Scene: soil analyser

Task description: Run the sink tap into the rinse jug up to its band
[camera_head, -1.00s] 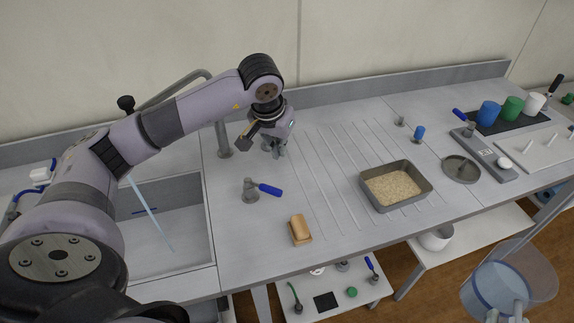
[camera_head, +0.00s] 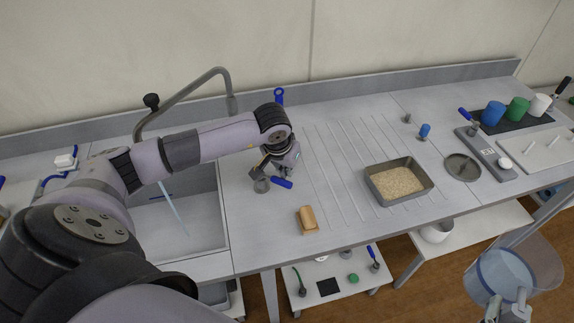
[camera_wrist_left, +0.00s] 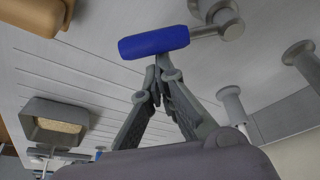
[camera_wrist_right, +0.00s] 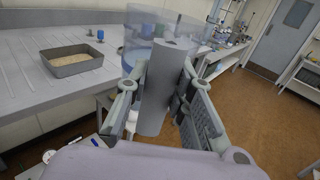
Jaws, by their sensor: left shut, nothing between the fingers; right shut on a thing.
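The sink tap's grey spout (camera_head: 190,88) arches over the sink (camera_head: 205,215), and a thin water stream (camera_head: 172,203) falls into the basin. A blue lever (camera_head: 282,183) on a grey post stands on the counter right of the sink; it shows large in the left wrist view (camera_wrist_left: 152,42). My left gripper (camera_head: 282,172) is shut and empty, its fingertips right at the lever; contact is unclear. My right gripper (camera_wrist_right: 155,85) is shut on the grey handle of the clear rinse jug (camera_head: 540,262), held off the counter at lower right. Bluish contents show inside; its band is unclear.
A tan block (camera_head: 307,219) lies near the counter's front edge. A grey tray of grain (camera_head: 428,183) sits on the grooved counter. A scale and coloured cups (camera_head: 493,113) stand at far right. A low shelf (camera_head: 340,295) below holds small items.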

